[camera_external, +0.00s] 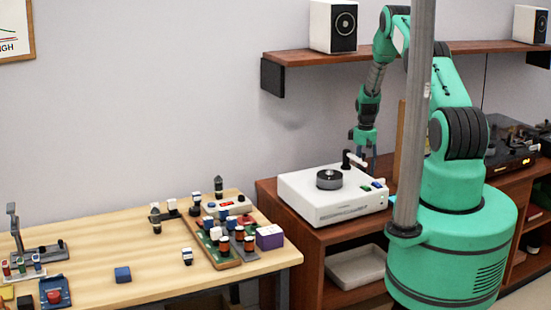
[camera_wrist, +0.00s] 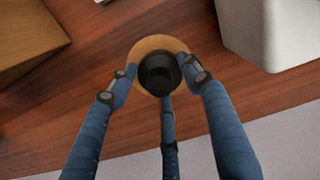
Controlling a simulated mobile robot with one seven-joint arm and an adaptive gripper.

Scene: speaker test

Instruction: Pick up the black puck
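In the wrist view a round black piece with a raised knob (camera_wrist: 158,74) sits over a tan wooden disc (camera_wrist: 150,45), above or on a reddish-brown wooden surface. My gripper (camera_wrist: 158,68) has its blue fingers spread around this piece, one at the left, one at the right and one below. Whether the fingertips touch it is not clear. In the external view my gripper (camera_external: 362,150) points down behind a white box-shaped device (camera_external: 320,205), and its fingertips are hidden. A black puck-like disc with a silver top (camera_external: 329,180) sits on that device, apart from my gripper.
A pale box corner (camera_wrist: 275,30) stands close at the upper right of the wrist view. A wall shelf (camera_external: 290,57) with a white speaker (camera_external: 333,26) hangs above. A light wooden table (camera_external: 130,265) at the left carries several small parts. A grey pole (camera_external: 413,120) partly covers my arm.

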